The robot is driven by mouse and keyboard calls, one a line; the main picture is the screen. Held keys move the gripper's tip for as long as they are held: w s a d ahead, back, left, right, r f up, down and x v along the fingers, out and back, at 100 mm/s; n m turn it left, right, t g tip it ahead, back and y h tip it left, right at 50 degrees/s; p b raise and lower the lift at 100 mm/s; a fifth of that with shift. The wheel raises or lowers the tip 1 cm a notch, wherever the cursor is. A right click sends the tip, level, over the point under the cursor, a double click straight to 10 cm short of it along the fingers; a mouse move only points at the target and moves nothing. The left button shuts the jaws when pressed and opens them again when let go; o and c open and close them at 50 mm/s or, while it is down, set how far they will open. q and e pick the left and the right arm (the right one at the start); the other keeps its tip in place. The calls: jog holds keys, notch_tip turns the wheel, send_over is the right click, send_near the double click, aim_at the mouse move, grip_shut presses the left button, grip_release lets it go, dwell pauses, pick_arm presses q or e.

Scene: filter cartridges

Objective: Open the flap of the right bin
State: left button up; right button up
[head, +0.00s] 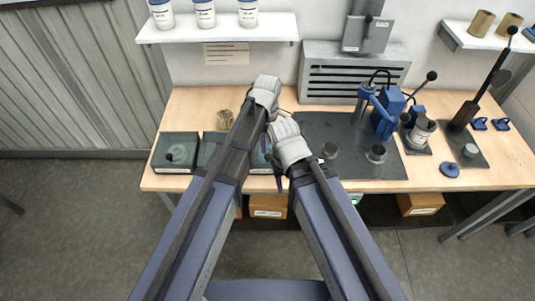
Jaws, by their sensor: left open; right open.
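A dark green bin (160,163) with a round knob on its top stands at the left of the table in the head view. A second dark bin (208,152) is beside it, partly behind my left arm. A bluish bin (259,162) shows between my two arms and is mostly hidden, so I cannot tell how its flap stands. My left gripper (272,112) is above the table, higher in the picture. My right gripper (272,146) is just below it, close to the bluish bin. Both are open with no object visible in them; their fingertips are hard to make out.
A dark mat (335,130) with dark round knobs (376,153) and a blue press (387,112) lies right of my arms. A grey vented box (350,75) stands behind. A lever tool (480,100) is at the right. White tubs (204,13) are on the upper shelf.

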aim_at(267, 156)
pick_arm(q)
notch_tip(267, 156, down, 7)
jog(key=b, duration=0.6)
jog(key=shift+f+b, duration=0.1)
jog(key=shift+b, duration=0.25)
grip_shut()
dwell(0.9)
